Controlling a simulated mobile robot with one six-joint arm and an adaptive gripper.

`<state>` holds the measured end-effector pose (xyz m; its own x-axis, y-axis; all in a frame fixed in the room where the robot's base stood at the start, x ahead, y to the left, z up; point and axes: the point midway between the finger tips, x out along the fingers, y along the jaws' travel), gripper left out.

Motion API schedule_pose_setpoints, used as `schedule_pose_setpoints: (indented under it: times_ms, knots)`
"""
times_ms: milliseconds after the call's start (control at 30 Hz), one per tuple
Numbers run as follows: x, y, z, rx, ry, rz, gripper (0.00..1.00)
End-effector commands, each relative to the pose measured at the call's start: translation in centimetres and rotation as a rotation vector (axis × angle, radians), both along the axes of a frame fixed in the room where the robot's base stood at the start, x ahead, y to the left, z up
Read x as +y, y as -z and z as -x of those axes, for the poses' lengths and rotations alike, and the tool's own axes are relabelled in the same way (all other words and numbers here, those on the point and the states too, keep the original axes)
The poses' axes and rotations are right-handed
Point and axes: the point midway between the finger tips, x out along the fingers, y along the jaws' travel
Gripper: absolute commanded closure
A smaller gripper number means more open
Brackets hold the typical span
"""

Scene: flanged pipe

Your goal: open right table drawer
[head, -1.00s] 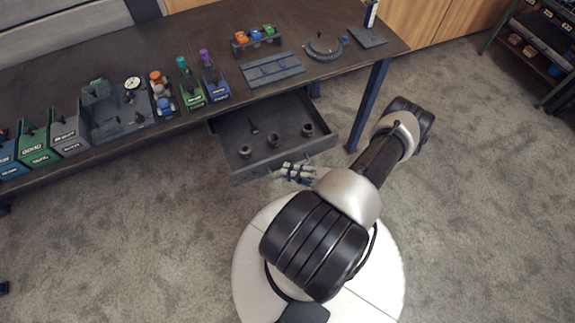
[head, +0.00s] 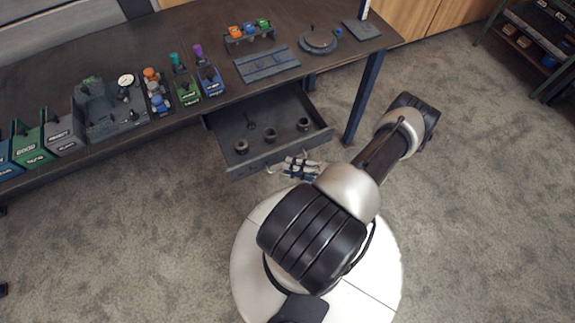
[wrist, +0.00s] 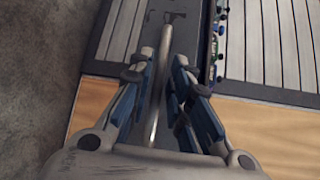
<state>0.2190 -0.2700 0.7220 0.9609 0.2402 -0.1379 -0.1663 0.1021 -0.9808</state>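The right table drawer (head: 262,148) is pulled well out from under the table (head: 140,40). Its grey tray shows from above in the head view. A thin bar handle (head: 275,170) is on its front, partly hidden by my gripper. My gripper (head: 292,165) is at the drawer front, around the handle. In the wrist view the handle bar (wrist: 157,105) runs between the two blue-padded fingers (wrist: 166,68). The fingers stand apart on either side of the bar, with narrow gaps visible; the gripper looks open.
Several small dark parts (head: 272,132) lie in the drawer. A blue table leg (head: 362,98) stands just right of it. Bins (head: 62,132) and fixtures line the tabletop's front edge. Carpeted floor (head: 470,200) at the right is clear.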

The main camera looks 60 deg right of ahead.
Motion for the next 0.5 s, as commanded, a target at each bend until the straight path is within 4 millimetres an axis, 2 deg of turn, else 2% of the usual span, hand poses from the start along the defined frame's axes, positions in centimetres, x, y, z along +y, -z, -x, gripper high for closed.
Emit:
schedule_pose_setpoints:
  times_ms: [100,300,500]
  knots:
    - [-0.9,-0.4,2.7,0.001,0.007,0.004,0.82]
    - [-1.8,-1.0,6.6,0.0,0.005,0.004,0.82]
    - [-2.3,-1.3,8.9,0.0,0.003,0.001,0.82]
